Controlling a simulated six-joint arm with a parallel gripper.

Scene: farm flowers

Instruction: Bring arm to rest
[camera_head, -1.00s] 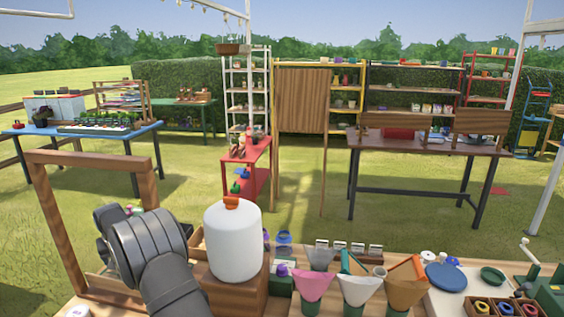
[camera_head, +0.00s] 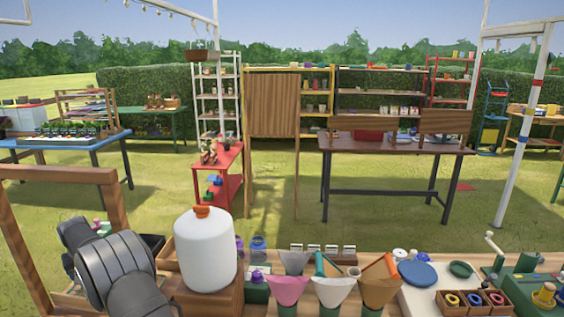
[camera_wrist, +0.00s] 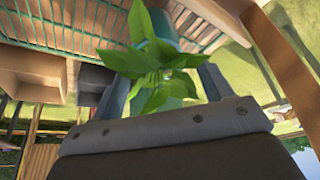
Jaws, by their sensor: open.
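My arm (camera_head: 110,265) is at the lower left in the head view, beside the white bottle, and hides my gripper there. In the wrist view my gripper (camera_wrist: 163,76) is open, with one grey finger on each side. A green leafy plant (camera_wrist: 160,75) shows between the fingers, with a blue-green cylindrical shape behind it. I cannot tell whether the fingers touch the plant.
A white bottle (camera_head: 205,250) with an orange cap stands on a wooden block (camera_head: 210,297) right of my arm. A wooden frame (camera_head: 65,174) stands at the left. Pink (camera_head: 287,290), white (camera_head: 334,292) and tan (camera_head: 380,287) cones stand along the bench's front.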

